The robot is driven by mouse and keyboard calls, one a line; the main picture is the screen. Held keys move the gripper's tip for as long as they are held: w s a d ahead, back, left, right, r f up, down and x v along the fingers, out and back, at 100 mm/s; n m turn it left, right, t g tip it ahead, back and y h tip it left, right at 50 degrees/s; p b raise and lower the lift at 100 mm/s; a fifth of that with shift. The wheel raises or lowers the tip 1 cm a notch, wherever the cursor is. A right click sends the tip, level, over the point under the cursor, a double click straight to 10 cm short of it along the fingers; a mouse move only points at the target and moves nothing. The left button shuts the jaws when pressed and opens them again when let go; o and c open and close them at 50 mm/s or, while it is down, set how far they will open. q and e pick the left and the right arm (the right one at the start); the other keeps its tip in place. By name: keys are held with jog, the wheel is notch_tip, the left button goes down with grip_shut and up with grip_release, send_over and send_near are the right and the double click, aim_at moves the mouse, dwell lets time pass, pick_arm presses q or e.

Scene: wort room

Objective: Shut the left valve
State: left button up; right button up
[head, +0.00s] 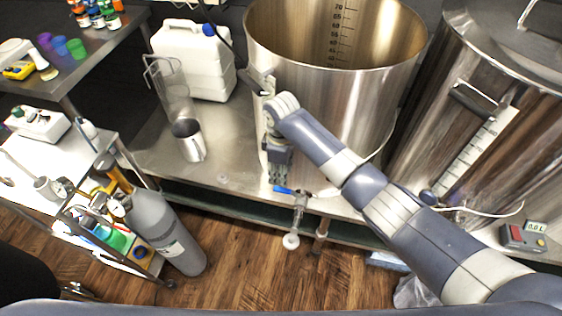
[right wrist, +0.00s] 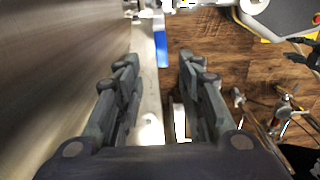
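The left valve (head: 299,200) sits low on the front of the open steel kettle (head: 330,100), with its spout pointing out past the table edge. Its blue handle (head: 284,190) points left, across the spout; it also shows in the right wrist view (right wrist: 161,48). My right gripper (head: 278,180) points down beside the kettle wall, close to the handle's free end. In the right wrist view my right gripper (right wrist: 158,62) is open, with nothing between its fingers, and the handle lies just ahead of the gap. My left gripper is out of view.
A second, lidded kettle (head: 470,90) stands at the right, with a digital display (head: 523,236) beside it. A grey gas cylinder (head: 165,230) stands on the wooden floor at the left.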

jog(key=shift+r, duration=2.35)
